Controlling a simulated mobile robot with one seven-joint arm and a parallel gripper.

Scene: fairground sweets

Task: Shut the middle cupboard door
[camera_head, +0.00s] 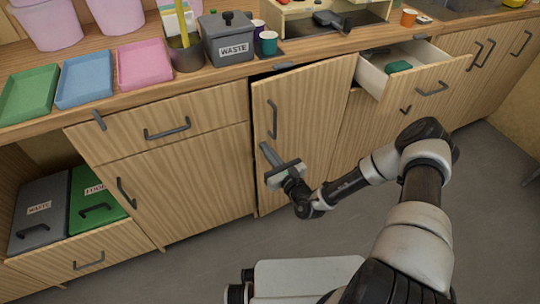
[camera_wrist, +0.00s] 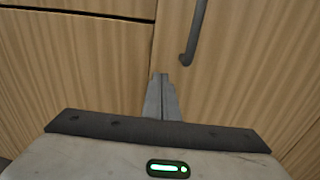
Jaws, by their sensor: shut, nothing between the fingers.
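The middle cupboard door (camera_head: 305,117) is light wood with a dark vertical bar handle (camera_head: 272,118) near its left edge. It stands ajar, its top edge out from the cabinet front, with a dark gap above it. My gripper (camera_head: 266,150) is shut and empty, in front of the door's left part just below the handle. In the wrist view the closed fingers (camera_wrist: 160,80) point at the door (camera_wrist: 240,75) close to its left edge, left of the handle (camera_wrist: 194,35). I cannot tell whether the fingertips touch the door.
An open drawer (camera_head: 415,75) juts out to the right of the door, with a green item (camera_head: 398,66) inside. At the lower left, a pulled-out drawer (camera_head: 85,258) holds a grey and a green bin. The counter above carries trays and a waste box (camera_head: 227,40). Grey floor lies in front.

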